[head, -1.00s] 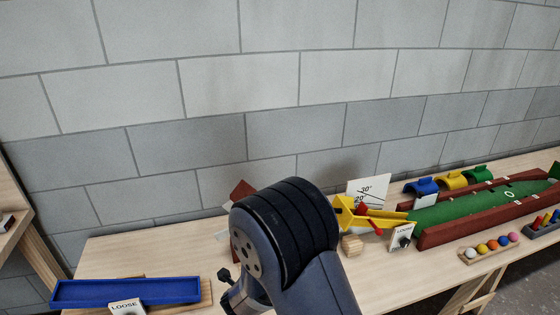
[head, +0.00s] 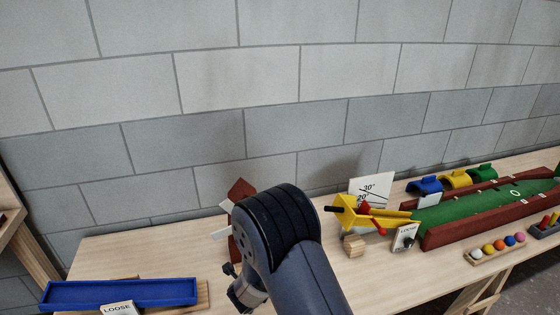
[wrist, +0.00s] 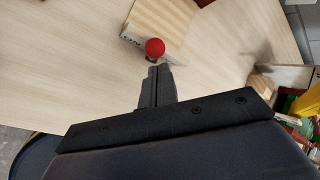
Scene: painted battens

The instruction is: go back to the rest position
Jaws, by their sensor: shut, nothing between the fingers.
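My gripper (wrist: 158,72) shows in the wrist view with its two fingers closed together and nothing between them. It points over the pale wooden table (wrist: 75,75). A red ball-shaped knob (wrist: 155,47) is just beyond the fingertips in that view, beside a wooden block (wrist: 162,22) with a lettered face. I cannot tell whether the fingertips touch the knob. In the head view my arm stands in the middle foreground, and the fingertips are hidden.
A blue tray (head: 120,293) lies at the table's left, by a "LOOSE" card (head: 118,309). Right of my arm are a yellow chute (head: 385,214), a wooden cube (head: 354,246), a green lane (head: 480,208) with red-brown sides, and a row of coloured balls (head: 499,245).

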